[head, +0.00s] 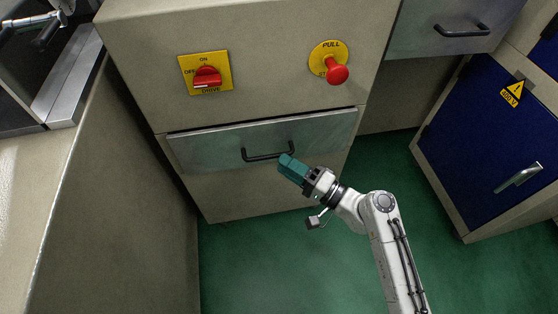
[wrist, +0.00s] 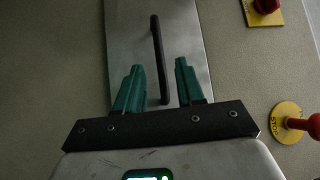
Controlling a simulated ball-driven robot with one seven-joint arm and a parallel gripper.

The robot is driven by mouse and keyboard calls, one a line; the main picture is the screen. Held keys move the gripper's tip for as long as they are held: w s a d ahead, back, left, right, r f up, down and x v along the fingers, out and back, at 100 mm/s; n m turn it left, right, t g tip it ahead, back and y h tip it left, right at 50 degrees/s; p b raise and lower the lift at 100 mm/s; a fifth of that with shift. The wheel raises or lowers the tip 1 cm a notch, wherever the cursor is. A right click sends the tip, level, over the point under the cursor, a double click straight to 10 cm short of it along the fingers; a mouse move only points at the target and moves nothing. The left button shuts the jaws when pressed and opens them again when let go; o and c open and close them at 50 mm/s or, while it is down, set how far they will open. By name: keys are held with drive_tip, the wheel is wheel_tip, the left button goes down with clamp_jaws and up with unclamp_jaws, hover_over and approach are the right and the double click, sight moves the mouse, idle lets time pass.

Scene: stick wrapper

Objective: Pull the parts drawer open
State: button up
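The parts drawer has a grey metal front (head: 205,150) low on the beige cabinet in the head view and looks closed. Its black bar handle (head: 250,158) is at the middle of the front. My gripper (head: 285,163), with teal fingers, is at the right end of this handle. In the wrist view the two fingers (wrist: 158,72) are apart with nothing gripped. The handle (wrist: 158,50) shows in the gap between them, running lengthwise in that picture over the metal front (wrist: 120,40). I cannot tell whether the fingertips reach past the bar.
Above the drawer are a red rotary switch (head: 207,77) on a yellow plate and a red pull knob (head: 337,73). Another handled metal drawer (head: 420,35) is at the upper right. A blue cabinet door (head: 480,130) stands at the right. Green floor (head: 260,260) is clear before the drawer.

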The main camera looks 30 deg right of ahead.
sight(259, 141)
drive_tip(key=x, duration=0.3)
clamp_jaws()
idle(0.5)
idle(0.3)
